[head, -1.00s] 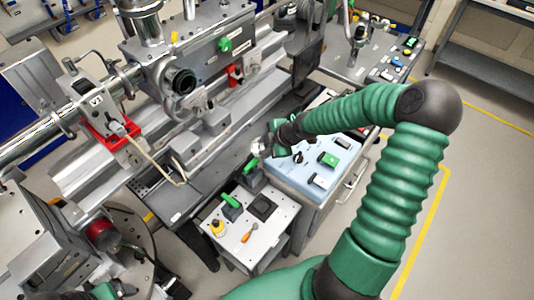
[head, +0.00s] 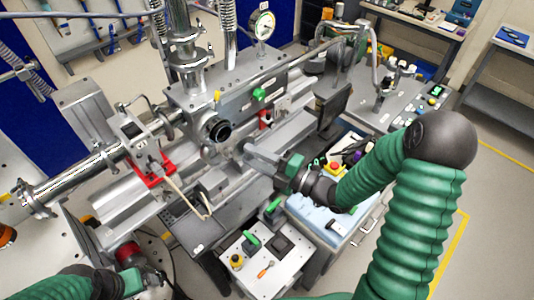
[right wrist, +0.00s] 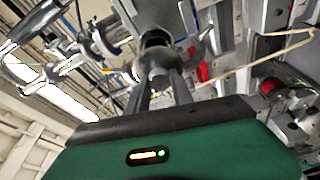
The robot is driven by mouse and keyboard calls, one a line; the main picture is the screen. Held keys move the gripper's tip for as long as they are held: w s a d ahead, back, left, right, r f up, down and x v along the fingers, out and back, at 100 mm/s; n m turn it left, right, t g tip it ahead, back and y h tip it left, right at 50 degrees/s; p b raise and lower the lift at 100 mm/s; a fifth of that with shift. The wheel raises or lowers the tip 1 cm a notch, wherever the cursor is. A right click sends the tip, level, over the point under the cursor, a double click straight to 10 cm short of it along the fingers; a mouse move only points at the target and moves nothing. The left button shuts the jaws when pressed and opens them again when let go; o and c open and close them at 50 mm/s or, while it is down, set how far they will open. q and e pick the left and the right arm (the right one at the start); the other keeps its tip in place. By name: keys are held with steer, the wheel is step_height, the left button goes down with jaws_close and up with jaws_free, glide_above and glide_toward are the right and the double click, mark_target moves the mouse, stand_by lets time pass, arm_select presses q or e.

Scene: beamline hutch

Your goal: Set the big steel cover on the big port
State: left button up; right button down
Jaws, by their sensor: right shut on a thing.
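My right gripper (head: 250,153) reaches in from the right, just in front of and below the big port (head: 217,130), a dark round opening on the grey chamber. It is shut on a grey metal piece, which I take to be the big steel cover (right wrist: 152,62). In the right wrist view the piece sits between the fingertips, with the dark port (right wrist: 155,39) close behind it. Whether they touch I cannot tell. My left gripper (head: 150,280) is at the bottom left; its fingers are not clear.
A red bracket (head: 152,176) and a hanging cable are left of the port. A gauge (head: 262,25) rises above the chamber.

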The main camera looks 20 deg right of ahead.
steer(key=shift+w+a+r, duration=0.1)
steer(key=shift+w+a, duration=0.25)
steer(key=shift+w, duration=0.1)
steer(key=w, duration=0.1)
steer(key=w+a, duration=0.1)
steer(key=w, duration=0.3)
steer(key=shift+w+a+p, duration=0.2)
steer(key=shift+a+p, duration=0.15)
steer(key=shift+a, duration=0.1)
steer(key=shift+w+a+b, duration=0.15)
steer(key=shift+w+b, duration=0.25)
stand_by(0.7)
steer(key=c, duration=1)
jaws_free()
steer(key=shift+c, duration=0.2)
